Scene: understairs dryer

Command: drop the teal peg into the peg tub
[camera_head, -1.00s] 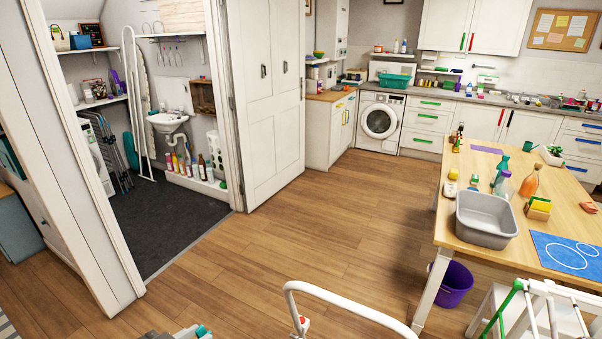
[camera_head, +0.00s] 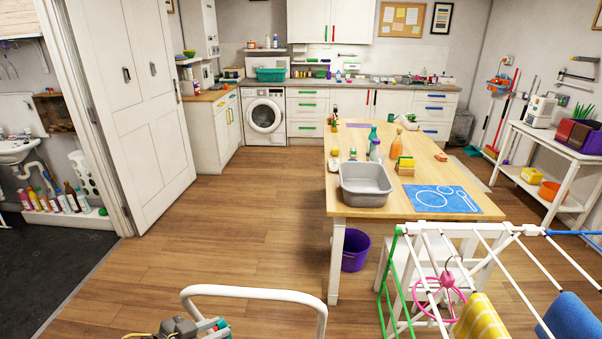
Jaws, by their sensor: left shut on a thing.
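My left gripper (camera_head: 200,329) shows at the bottom edge of the head view, partly cut off by the frame. It is shut on a small teal thing, the teal peg (camera_head: 210,325), held low in front of me beside a white curved rail. I cannot pick out a peg tub for certain. My right gripper is not in view.
A white curved rail (camera_head: 255,292) stands close in front. A drying rack (camera_head: 470,238) with cloths stands at the lower right. A wooden table (camera_head: 310,203) bears a grey basin (camera_head: 364,192); a purple bucket (camera_head: 355,252) is below. Open floor (camera_head: 230,235) lies left of the table.

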